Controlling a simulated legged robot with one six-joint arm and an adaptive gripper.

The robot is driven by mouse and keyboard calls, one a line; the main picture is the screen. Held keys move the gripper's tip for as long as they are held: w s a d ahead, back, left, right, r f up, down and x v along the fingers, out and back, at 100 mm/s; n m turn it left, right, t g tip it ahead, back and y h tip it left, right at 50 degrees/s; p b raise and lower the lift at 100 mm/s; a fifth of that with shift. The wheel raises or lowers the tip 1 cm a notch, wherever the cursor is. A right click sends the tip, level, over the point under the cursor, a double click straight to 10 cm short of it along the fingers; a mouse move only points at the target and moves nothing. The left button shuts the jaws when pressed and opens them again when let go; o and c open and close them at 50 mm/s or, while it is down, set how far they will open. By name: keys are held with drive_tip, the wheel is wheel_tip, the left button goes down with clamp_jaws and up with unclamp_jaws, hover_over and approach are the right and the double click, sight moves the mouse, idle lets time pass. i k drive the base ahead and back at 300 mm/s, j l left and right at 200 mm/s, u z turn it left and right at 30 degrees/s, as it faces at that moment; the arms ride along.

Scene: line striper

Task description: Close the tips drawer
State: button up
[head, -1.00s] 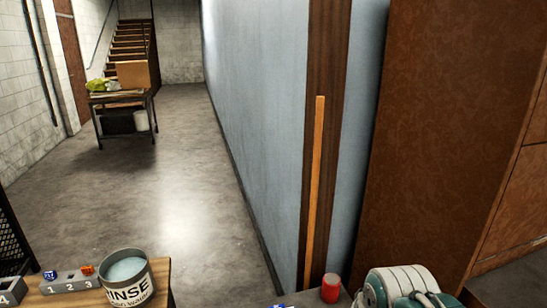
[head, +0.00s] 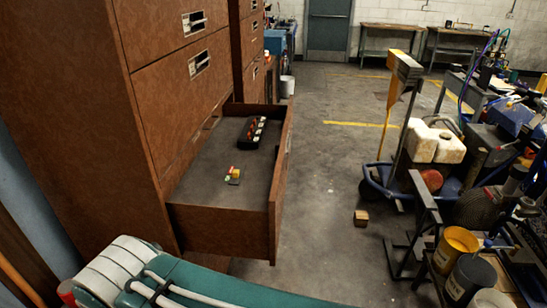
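A brown cabinet (head: 85,60) stands at the left in the head view. Its low drawer (head: 222,222) is pulled far out toward the right. A dark block (head: 256,133) with a row of small red and pale pieces lies in the back of the drawer, and a few small yellow, red and green pieces (head: 235,174) lie nearer its front side. I cannot read a label that names it as the tips drawer. The drawers above, with metal label pulls (head: 195,22), are shut. My gripper is not in view; a teal and white part of my arm fills the bottom left.
A blue-based cart (head: 385,185) with a yellow upright and white jug stands to the right. Yellow and grey buckets (head: 457,250) crowd the lower right. A small wooden block (head: 360,218) lies on the floor. The floor between the drawer and the cart is mostly clear.

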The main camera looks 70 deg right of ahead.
sight(210, 211)
drive_tip(key=k+j+z, duration=0.1)
drive_tip(key=k+j, duration=0.2)
drive_tip(key=k+j+z, duration=0.1)
drive_tip(key=k+j, duration=0.15)
drive_tip(key=k, duration=0.25)
drive_tip(key=k+j+z, duration=0.15)
drive_tip(key=k, duration=0.25)
drive_tip(key=z, duration=1.65)
drive_tip(key=i+z, duration=0.15)
drive_tip(key=i, duration=0.55)
drive_tip(key=i+z, duration=0.1)
drive_tip(key=i, duration=0.65)
drive_tip(key=i+j+z, duration=0.15)
drive_tip(key=i, duration=0.55)
